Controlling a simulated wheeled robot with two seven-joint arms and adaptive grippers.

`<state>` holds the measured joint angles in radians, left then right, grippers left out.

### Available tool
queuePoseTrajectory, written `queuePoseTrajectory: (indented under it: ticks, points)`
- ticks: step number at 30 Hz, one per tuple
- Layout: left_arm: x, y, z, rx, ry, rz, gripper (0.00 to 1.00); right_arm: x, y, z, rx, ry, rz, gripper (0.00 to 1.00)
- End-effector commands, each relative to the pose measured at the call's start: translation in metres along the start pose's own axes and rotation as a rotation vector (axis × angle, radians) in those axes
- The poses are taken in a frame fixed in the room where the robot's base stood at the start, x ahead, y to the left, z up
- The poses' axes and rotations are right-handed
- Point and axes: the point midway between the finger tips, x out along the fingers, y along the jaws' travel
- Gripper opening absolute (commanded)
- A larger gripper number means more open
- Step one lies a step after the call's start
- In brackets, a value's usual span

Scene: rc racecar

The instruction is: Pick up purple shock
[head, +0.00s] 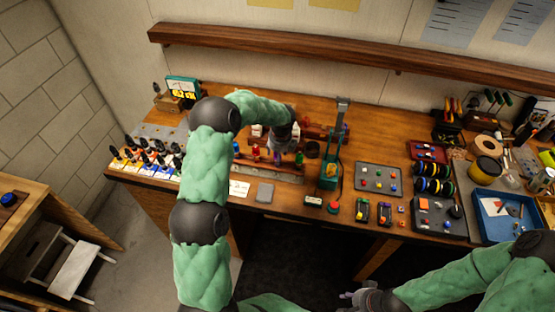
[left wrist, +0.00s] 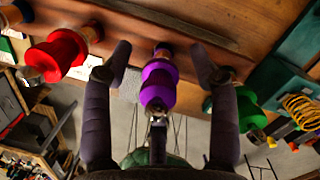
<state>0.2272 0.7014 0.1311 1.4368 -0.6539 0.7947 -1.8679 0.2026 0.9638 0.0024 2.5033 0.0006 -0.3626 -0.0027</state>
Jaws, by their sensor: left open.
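The purple shock (left wrist: 159,86) stands out in the middle of the left wrist view, between the two dark fingers of my left gripper (left wrist: 160,50). The fingers are open, with a gap on each side of it. A red shock (left wrist: 57,54) is to its left and a green one (left wrist: 238,108) to its right. In the head view my left gripper (head: 283,140) is over the bench rack, and the purple shock (head: 277,157) shows small below it. My right gripper (head: 364,298) is low at the front, away from the bench; its finger gap is unclear.
The wooden workbench (head: 385,209) holds a teal tool stand (head: 329,172), a grey parts tray (head: 378,180), several wheels (head: 433,186) and a blue tray (head: 505,214). A wooden shelf (head: 300,52) runs along the wall behind. A small stool (head: 75,268) stands at lower left.

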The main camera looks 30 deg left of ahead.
Motion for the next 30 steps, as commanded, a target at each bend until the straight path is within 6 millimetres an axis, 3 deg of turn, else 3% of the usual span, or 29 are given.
queuePoseTrajectory:
  ticks: [6,13,24,30]
  points:
    - [0.001,-0.001,0.001,-0.001,-0.002,-0.002,0.60,0.000,0.000,0.000,0.000,0.000,0.000,0.40]
    - [0.001,-0.001,0.001,-0.001,-0.001,-0.002,0.00,0.000,0.000,0.000,0.000,0.000,0.000,0.40]
    - [-0.001,-0.001,0.001,-0.001,-0.002,-0.002,0.00,0.000,0.000,0.000,0.000,0.000,0.000,0.40]
    - [-0.024,-0.002,0.005,-0.002,-0.004,-0.006,0.00,0.000,0.000,0.000,0.000,0.000,0.000,0.40]
